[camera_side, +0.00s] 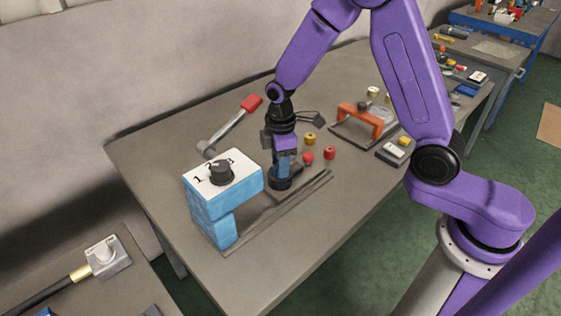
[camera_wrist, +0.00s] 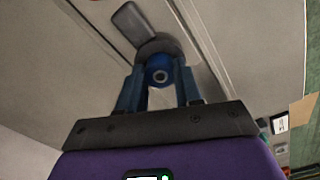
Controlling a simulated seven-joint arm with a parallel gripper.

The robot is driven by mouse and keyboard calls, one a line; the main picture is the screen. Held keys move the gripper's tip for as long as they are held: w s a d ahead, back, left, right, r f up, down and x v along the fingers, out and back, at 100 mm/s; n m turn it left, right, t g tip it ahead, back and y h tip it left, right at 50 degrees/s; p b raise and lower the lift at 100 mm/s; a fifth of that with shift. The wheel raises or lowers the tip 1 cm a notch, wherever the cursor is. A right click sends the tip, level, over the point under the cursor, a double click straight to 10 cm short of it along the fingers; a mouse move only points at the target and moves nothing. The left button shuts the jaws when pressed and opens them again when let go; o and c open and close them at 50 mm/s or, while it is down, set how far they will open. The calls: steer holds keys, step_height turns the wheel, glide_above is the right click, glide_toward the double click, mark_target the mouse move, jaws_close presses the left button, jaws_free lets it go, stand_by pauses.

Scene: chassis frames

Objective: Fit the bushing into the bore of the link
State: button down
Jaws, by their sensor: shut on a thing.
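My gripper (camera_wrist: 159,88) is shut on the blue bushing (camera_wrist: 158,71), a short round piece with a pale ringed hole, held between the two fingertips. The link is a dark grey part with a round end (camera_wrist: 170,44) and an arm reaching to the upper left in the wrist view. The bushing overlaps the link's round end in that view, and the bore is hidden behind it. In the side view my gripper (camera_side: 284,168) points down over the dark link (camera_side: 280,184) on the table. I cannot tell whether the bushing has entered the bore.
A blue block with a white top and black dial (camera_side: 222,182) stands left of the gripper. Small red (camera_side: 330,153) and yellow (camera_side: 310,139) pieces and an orange-handled tool (camera_side: 360,118) are to the right. Dark rails (camera_side: 290,208) lie in front.

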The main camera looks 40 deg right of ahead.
steer(key=shift+f, duration=0.15)
steer(key=c, duration=0.8)
jaws_free()
steer(key=shift+o, duration=0.2)
step_height(320, 180, up, 12)
steer(key=s+d, duration=0.2)
steer(key=s, duration=1.1)
steer(key=s+d, duration=0.3)
steer(key=s, duration=1.1)
steer(key=shift+s+d+r, duration=0.3)
steer(key=shift+r, duration=0.05)
